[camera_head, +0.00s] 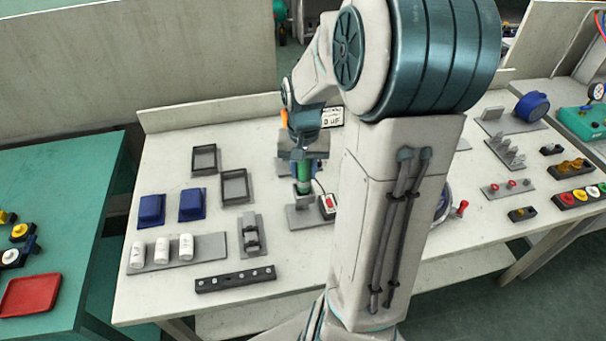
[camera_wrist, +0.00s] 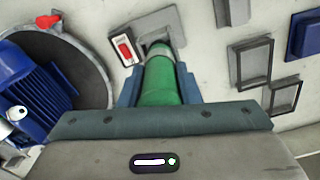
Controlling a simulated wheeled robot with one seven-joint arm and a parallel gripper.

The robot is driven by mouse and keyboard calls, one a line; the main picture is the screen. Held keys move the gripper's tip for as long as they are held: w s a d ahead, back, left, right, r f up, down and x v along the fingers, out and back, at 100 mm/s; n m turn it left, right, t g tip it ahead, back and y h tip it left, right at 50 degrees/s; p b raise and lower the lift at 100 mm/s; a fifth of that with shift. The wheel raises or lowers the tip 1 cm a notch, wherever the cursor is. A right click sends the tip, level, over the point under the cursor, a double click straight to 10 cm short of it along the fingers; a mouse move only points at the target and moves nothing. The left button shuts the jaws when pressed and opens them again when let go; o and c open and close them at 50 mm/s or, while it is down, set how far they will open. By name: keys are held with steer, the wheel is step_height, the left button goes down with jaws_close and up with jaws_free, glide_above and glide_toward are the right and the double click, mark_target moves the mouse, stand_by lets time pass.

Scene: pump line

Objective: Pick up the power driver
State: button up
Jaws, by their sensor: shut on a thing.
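The power driver shows as a green cylinder (camera_head: 303,181) in the head view, upright at the back middle of the pale bench. It shows larger in the wrist view (camera_wrist: 160,82), between my fingers. My gripper (camera_head: 302,160) is above it and shut on its green body; both fingers (camera_wrist: 160,92) flank it in the wrist view. The driver's lower end is at a grey stand (camera_head: 303,218), which also shows in the wrist view (camera_wrist: 170,20). I cannot tell whether it is clear of the stand. Its top is hidden by my gripper.
A box with a red switch (camera_head: 328,206) stands right beside the grey stand. Blue blocks (camera_head: 192,204), dark trays (camera_head: 235,187) and white cylinders (camera_head: 162,250) lie to the left. A blue motor (camera_wrist: 35,90) is close at left in the wrist view. My arm hides the bench's middle.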

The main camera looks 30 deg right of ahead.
step_height(320, 180, up, 21)
steer(key=p, duration=0.4)
stand_by(0.5)
steer(key=shift+a+f, duration=0.1)
steer(key=shift+f, duration=0.05)
